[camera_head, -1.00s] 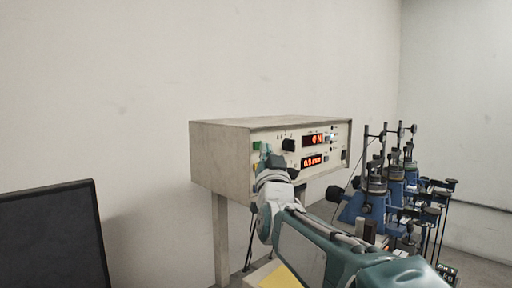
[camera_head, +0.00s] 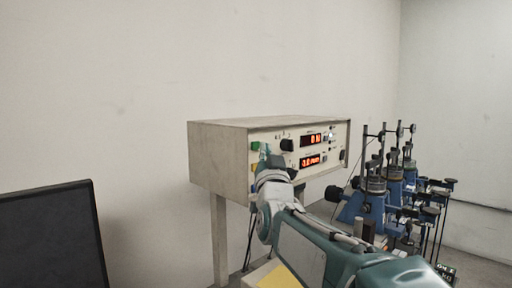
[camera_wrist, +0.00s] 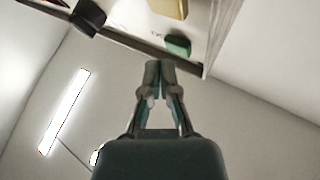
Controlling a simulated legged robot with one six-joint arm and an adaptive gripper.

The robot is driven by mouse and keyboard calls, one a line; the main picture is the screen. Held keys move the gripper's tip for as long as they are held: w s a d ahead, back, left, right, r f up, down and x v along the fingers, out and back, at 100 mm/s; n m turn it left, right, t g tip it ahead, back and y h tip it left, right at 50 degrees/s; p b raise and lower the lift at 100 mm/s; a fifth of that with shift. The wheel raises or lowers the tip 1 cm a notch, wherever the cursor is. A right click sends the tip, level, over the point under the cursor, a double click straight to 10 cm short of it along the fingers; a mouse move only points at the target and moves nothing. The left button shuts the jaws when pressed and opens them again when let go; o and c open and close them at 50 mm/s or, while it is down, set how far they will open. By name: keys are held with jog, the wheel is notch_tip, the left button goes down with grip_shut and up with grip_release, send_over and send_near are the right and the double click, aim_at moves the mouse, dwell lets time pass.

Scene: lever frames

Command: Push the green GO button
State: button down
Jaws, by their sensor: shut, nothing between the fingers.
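The green button (camera_head: 256,146) is at the upper left of the front panel of a beige box. It also shows in the wrist view (camera_wrist: 178,46), near the panel's edge. My gripper (camera_wrist: 160,66) is shut and empty. In the wrist view its fingertips are just below and slightly left of the green button, with a small gap in the picture; I cannot tell the depth between them. In the head view my gripper (camera_head: 264,152) is in front of the panel's left part, by the green button, and partly hides the panel.
The box (camera_head: 220,160) has a black knob (camera_head: 287,145) and two lit red displays (camera_head: 311,139). A yellow button (camera_wrist: 170,8) lies beyond the green one in the wrist view. Blue lever frames (camera_head: 375,195) stand at right. A dark screen (camera_head: 50,235) is at left.

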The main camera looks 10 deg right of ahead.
jog(key=shift+w+a, duration=0.1)
jog(key=shift+w, duration=0.05)
jog(key=shift+w, duration=0.15)
dwell(0.4)
jog(key=shift+w+a, duration=0.25)
jog(key=shift+w, duration=0.05)
dwell(0.7)
jog(key=shift+s+d, duration=0.4)
jog(key=shift+s, duration=0.25)
jog(key=s+d, duration=0.2)
jog(key=s, duration=0.2)
jog(key=shift+s+d, duration=0.1)
jog(key=shift+d, duration=0.3)
dwell(0.8)
